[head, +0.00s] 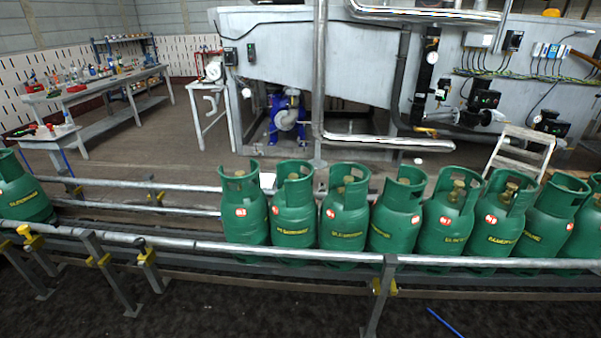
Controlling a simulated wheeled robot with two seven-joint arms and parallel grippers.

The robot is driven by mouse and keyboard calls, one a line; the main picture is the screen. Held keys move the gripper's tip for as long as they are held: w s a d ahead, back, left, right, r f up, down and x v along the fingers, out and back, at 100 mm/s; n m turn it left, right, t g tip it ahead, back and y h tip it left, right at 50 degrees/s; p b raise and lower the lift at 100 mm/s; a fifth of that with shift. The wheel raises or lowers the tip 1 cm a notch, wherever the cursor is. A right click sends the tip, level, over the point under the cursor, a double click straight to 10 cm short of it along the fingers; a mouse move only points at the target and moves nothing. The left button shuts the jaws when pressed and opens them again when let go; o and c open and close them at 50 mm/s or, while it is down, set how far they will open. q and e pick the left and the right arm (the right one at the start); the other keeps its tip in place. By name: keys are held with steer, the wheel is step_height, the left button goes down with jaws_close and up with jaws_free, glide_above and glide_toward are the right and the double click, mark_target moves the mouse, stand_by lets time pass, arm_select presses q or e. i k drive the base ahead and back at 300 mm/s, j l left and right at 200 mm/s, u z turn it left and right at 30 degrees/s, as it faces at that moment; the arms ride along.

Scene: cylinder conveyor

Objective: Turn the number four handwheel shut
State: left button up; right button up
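A row of several green gas cylinders (292,222) stands upright on the conveyor, from the middle to the right edge of the head view. Each has an open collar at the top, and brass valve tops show inside several collars, such as one on the fifth cylinder from the left of the row (457,190). Small round red and white labels sit on the shoulders. Their numbers are too small to read surely, so I cannot tell which handwheel is number four or whether it is open or shut. Neither of my grippers is in view.
Another green cylinder (22,195) stands apart at the left edge. A metal front rail (240,247) with yellow clamps runs before the cylinders. Behind are a cluttered workbench (95,90), a grey machine (300,45) and a white step stool (520,150).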

mark_target(294, 212)
steer(key=i+l, duration=0.1)
steer(key=i, duration=1.75)
steer(key=j+u, duration=0.05)
steer(key=j, duration=0.05)
